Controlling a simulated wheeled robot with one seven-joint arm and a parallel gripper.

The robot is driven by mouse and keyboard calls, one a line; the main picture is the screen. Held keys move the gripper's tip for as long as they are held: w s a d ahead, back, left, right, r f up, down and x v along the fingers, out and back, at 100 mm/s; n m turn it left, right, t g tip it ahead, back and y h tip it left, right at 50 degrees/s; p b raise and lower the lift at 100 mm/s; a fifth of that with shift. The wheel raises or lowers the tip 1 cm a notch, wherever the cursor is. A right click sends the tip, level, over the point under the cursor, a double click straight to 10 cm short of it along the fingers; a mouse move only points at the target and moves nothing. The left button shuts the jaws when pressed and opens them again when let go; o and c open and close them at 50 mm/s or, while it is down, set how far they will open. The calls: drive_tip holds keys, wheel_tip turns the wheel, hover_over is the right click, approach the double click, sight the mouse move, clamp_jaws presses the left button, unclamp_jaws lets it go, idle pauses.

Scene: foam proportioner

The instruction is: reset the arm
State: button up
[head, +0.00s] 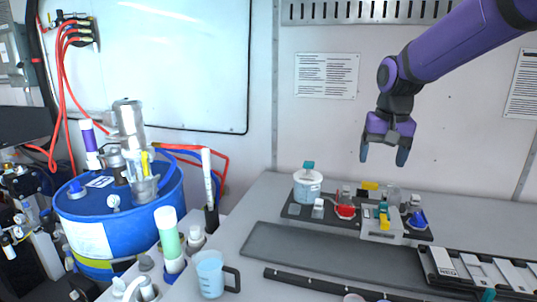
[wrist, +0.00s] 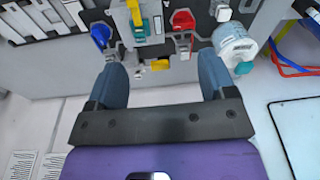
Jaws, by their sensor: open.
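My arm is purple and comes in from the upper right in the head view. My gripper (head: 384,156) hangs in the air above the back of the grey bench, pointing down, with its two dark fingers apart and nothing between them. In the wrist view my gripper (wrist: 157,85) is also open and empty. Beyond the fingertips are a red piece (wrist: 183,20), a yellow piece (wrist: 160,65) and a blue piece (wrist: 101,35), all apart from the fingers.
A dark tray (head: 293,211) on the bench holds a white tub (head: 307,187) and several small fittings below my gripper. A blue drum (head: 135,216) with hoses stands at left. A beaker (head: 210,273) stands in front. The air around my gripper is clear.

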drive_tip(key=s+d+r+n+t, duration=0.1)
drive_tip(key=s+d, duration=0.1)
drive_tip(key=s, duration=1.1)
drive_tip(key=s+d+r+n+t, duration=0.1)
drive_tip(key=s+d+t, duration=0.1)
drive_tip(key=s, duration=1.2)
drive_tip(key=shift+s+n+t, duration=0.15)
drive_tip(key=shift+n+t, duration=0.15)
